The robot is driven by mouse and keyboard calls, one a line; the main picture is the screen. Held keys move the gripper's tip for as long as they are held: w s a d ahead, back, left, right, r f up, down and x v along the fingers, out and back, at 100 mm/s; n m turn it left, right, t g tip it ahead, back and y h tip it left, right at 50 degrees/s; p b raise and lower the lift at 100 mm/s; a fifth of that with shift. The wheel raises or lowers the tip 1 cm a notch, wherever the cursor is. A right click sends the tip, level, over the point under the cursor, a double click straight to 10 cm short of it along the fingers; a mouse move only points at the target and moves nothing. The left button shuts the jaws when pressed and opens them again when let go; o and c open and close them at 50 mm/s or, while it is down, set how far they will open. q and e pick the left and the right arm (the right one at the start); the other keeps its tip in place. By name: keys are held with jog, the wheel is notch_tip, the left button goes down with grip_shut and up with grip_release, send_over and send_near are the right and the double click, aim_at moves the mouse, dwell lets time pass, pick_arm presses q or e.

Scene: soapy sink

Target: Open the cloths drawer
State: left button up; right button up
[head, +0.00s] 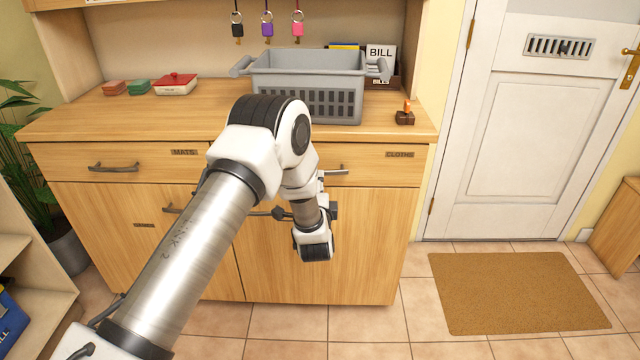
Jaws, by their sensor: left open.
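The cloths drawer (375,173) is the right top drawer of the wooden cabinet, marked by a "CLOTHS" label (400,155). Its front looks flush with the cabinet, so it is shut. Its bar handle (338,171) shows only at the right end; my arm hides the rest. My left arm reaches across the middle of the view and bends down in front of the cabinet. My left gripper (327,201) is open, largely hidden behind my wrist, near and below the handle. I cannot tell whether it touches the handle. My right gripper is out of view.
A grey basket (308,66) stands on the countertop (150,112), with a red-lidded dish (176,85) to its left and a small brown block (405,117) to its right. The mats drawer (70,160) is shut. A doormat (515,292) lies right; the floor between is clear.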

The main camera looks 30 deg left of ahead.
pick_arm(q)
jog(key=x, duration=0.5)
jog(key=shift+w+a, duration=0.15)
jog(key=shift+w, duration=0.1)
jog(key=shift+s+r, duration=0.1)
jog(key=shift+r, duration=0.05)
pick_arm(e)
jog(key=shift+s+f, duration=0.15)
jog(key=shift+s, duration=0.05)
pick_arm(q)
grip_shut()
jog(key=shift+s, duration=0.15)
